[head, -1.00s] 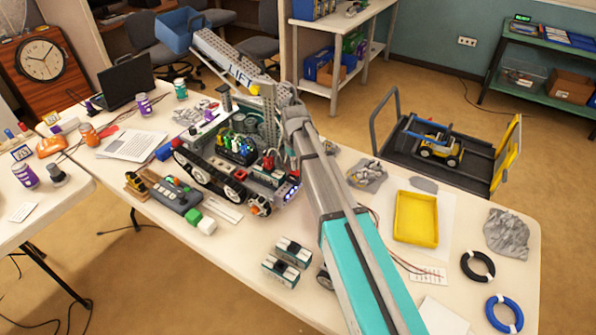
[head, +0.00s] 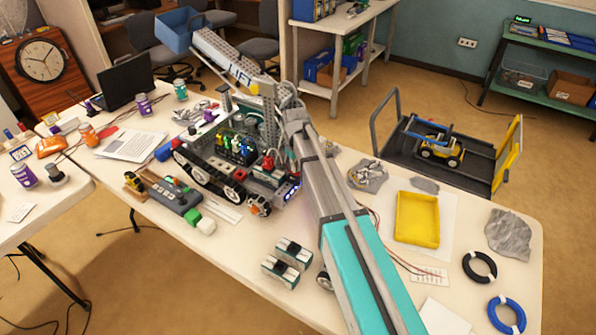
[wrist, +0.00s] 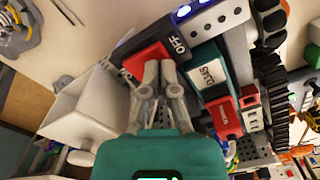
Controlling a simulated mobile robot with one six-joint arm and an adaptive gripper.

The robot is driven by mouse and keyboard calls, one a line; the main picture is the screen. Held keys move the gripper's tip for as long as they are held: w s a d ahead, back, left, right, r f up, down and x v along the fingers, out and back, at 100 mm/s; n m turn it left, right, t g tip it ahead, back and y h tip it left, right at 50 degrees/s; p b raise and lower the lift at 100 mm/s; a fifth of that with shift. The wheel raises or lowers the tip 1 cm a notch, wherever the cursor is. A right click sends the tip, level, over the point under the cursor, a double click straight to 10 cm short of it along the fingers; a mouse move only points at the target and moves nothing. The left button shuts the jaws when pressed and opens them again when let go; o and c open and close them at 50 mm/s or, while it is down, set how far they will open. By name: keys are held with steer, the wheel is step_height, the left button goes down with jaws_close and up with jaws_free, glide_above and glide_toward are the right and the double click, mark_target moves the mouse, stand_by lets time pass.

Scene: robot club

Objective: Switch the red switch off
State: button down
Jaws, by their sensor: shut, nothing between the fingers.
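The red switch (wrist: 148,60) shows in the wrist view as a red block on the robot model, next to a dark plate with the white letters OFF (wrist: 176,44). My gripper (wrist: 166,68) is shut and empty. Its fingertips are at the lower edge of the red switch, overlapping it in the picture; I cannot tell whether they touch it. The robot model (head: 228,160) stands on the table in the head view, with its arm marked LIFT raised to the upper left. My gripper is not clearly seen in the head view, being mostly behind my arm.
In the wrist view, a teal battery block (wrist: 208,72), another red part (wrist: 226,118) and a dark track (wrist: 272,90) lie right of my fingers. A white bin-like part (wrist: 85,115) is at left. In the head view, a yellow tray (head: 416,219) is right of my arm.

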steer(key=shift+f+b, duration=0.35)
steer(key=shift+f, duration=0.05)
stand_by(0.4)
steer(key=shift+r, duration=0.15)
steer(key=shift+r+p, duration=3.4)
steer(key=shift+p, duration=0.15)
steer(key=s+d+m, duration=0.2)
steer(key=s+d, duration=0.5)
steer(key=s, duration=0.4)
steer(key=s+d+m, duration=0.3)
steer(key=s+d, duration=0.5)
steer(key=s, duration=0.3)
steer(key=shift+s+d, duration=0.25)
steer(key=shift+s, duration=0.1)
